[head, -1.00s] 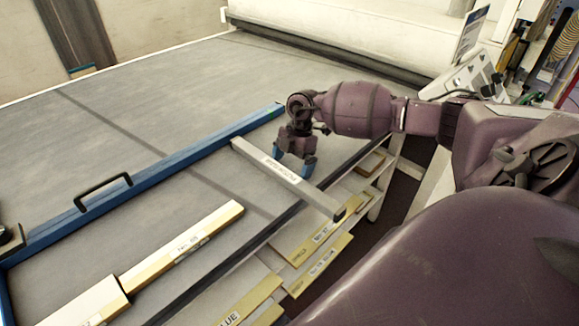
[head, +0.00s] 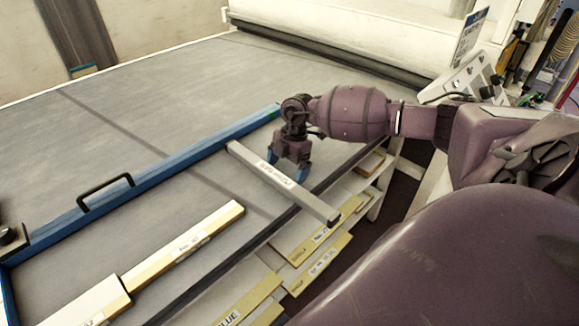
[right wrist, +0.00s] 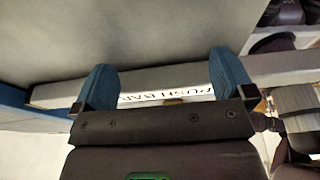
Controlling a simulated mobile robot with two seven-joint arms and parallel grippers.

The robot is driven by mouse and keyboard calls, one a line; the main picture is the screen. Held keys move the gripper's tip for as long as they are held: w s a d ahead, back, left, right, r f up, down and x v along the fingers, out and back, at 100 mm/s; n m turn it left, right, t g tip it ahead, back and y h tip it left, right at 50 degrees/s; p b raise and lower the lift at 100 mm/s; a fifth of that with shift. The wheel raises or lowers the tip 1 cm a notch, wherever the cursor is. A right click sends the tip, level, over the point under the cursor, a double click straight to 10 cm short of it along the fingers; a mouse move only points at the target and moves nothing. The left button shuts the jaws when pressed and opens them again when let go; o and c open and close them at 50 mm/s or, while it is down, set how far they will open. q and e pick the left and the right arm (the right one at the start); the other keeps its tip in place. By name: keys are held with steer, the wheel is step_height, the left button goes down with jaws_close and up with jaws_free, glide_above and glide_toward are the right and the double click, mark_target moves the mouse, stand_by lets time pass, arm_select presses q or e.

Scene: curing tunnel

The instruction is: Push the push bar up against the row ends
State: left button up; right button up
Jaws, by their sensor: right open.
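The push bar (head: 262,171) is a grey bar with a printed label. It lies across the belt, its near end sticking out past the belt's dark edge. A row of cream-yellow bars (head: 185,240) lies at lower left, inside the blue frame (head: 160,170); a gap separates the row end from the push bar. My right gripper (head: 287,170) is open, its blue fingertips low at the push bar's right side. In the right wrist view the push bar (right wrist: 175,85) runs crosswise at the spread fingers (right wrist: 164,85); contact is hard to tell. My left gripper is out of view.
The blue frame has a black handle (head: 104,190). Labelled yellow bars (head: 315,240) lie on a lower shelf beside the belt. A white roller housing (head: 350,35) and a control panel (head: 470,78) stand at the back right. The belt beyond the frame is clear.

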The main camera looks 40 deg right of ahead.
mark_target(272, 177)
steer(key=shift+a+p, duration=0.35)
steer(key=shift+a, duration=0.5)
steer(key=shift+s+a, duration=0.1)
steer(key=shift+a, duration=0.2)
steer(key=shift+a+p, duration=0.3)
steer(key=shift+a, duration=0.15)
steer(key=shift+s+a+p, duration=0.1)
steer(key=shift+a+p, duration=0.35)
steer(key=shift+a, duration=0.65)
steer(key=shift+a, duration=0.45)
steer(key=shift+s+a+p, duration=0.15)
steer(key=shift+a+p, duration=0.35)
steer(key=shift+a, duration=0.35)
steer(key=shift+a, duration=0.3)
steer(key=shift+a+p, duration=0.3)
steer(key=shift+a, duration=0.15)
steer(key=shift+s+a, duration=0.1)
steer(key=shift+a, duration=0.55)
